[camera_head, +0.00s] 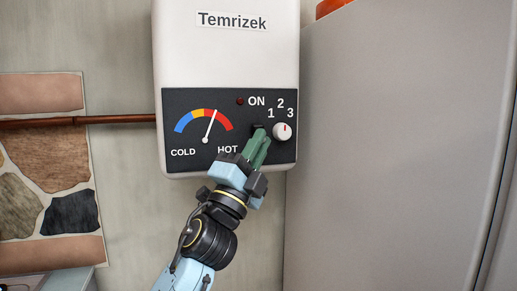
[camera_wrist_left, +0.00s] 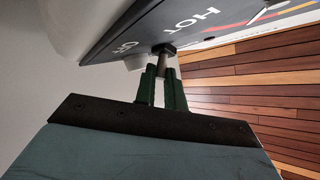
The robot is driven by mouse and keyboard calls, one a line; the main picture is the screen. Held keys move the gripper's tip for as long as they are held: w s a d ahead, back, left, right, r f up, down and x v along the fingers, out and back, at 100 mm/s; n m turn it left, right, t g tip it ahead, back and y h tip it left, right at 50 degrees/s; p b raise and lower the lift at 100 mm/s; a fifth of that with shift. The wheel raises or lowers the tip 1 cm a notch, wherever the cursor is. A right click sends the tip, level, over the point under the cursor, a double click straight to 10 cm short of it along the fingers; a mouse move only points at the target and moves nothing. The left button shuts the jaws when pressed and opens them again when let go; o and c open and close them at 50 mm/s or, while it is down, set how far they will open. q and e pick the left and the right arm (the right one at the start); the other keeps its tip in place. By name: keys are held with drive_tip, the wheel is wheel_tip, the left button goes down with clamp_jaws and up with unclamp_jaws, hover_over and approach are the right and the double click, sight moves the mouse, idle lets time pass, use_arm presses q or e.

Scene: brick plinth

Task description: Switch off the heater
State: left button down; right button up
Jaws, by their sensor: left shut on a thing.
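The white heater (camera_head: 226,60), labelled Temrizek, hangs on the wall with a black control panel (camera_head: 185,135). A small dark switch (camera_head: 258,127) sits below the ON label; its stem shows in the left wrist view (camera_wrist_left: 164,55). My left gripper (camera_head: 258,143) reaches up from below, its green fingers shut on the switch, hiding part of the panel. The fingers also show in the left wrist view (camera_wrist_left: 163,88), on both sides of the stem. A white dial (camera_head: 282,132) marked 1, 2, 3 is just right of the fingers. The indicator lamp (camera_head: 240,101) looks dark red.
The gauge (camera_head: 204,125) needle points toward the red part. A copper pipe (camera_head: 90,121) meets the heater from the left. A large grey cabinet-like surface (camera_head: 400,150) stands close on the right. Stone and brick wall (camera_head: 45,165) is at far left.

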use_arm(q)
drive_tip(key=c, duration=1.5)
unclamp_jaws()
